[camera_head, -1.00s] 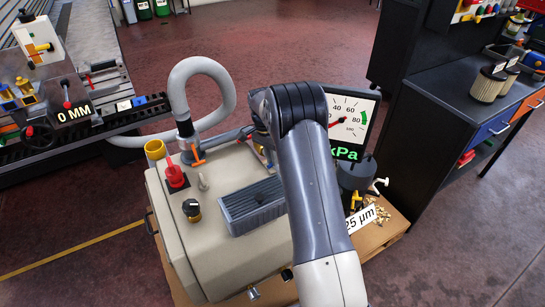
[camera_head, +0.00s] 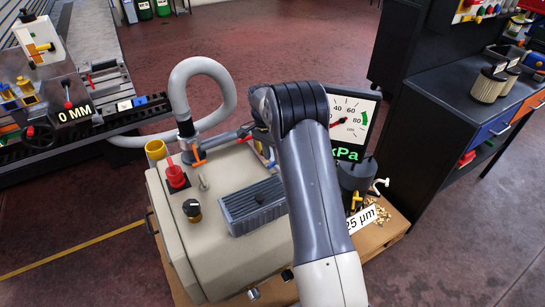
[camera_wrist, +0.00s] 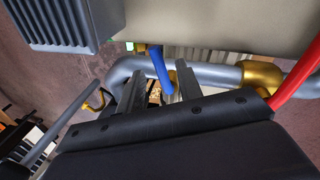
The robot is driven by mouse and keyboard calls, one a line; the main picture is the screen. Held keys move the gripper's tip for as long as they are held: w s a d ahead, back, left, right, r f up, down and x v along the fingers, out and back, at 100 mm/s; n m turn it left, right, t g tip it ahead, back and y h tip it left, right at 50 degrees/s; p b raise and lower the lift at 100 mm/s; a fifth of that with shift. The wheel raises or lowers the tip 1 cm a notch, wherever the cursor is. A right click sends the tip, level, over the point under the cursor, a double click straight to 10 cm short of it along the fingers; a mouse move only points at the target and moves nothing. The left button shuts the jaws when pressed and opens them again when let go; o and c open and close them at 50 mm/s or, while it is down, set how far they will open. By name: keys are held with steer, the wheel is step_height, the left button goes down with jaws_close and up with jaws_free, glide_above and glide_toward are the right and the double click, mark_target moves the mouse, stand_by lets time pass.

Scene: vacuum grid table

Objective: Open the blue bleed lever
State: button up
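My gripper (camera_wrist: 160,92) is open, with one finger on each side of the lever's lower end. The lever lies closer to the right finger; I cannot tell whether they touch. In the head view a small blue piece (camera_head: 271,160) shows just left of my arm, probably the same lever.
The beige pump housing (camera_head: 220,255) has a red knob (camera_head: 176,177) and a grey finned block (camera_head: 252,205) on top. A grey pipe (camera_wrist: 220,76) crosses behind the fingers, with a red bar (camera_wrist: 297,78) at right. A kPa gauge (camera_head: 352,118) stands behind my arm.

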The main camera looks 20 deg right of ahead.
step_height(320, 180, up, 10)
steer(key=w, duration=0.1)
steer(key=shift+w+a+f+p, duration=0.2)
steer(key=shift+w+a+p, duration=0.1)
steer(key=shift+a+p, duration=0.15)
steer(key=shift+f, duration=0.15)
steer(key=f, duration=0.3)
steer(key=s+f, duration=0.1)
steer(key=f, duration=0.3)
steer(key=s+d+f+b, duration=0.1)
steer(key=f, duration=0.2)
steer(key=shift+f, duration=0.25)
steer(key=shift+r, duration=0.15)
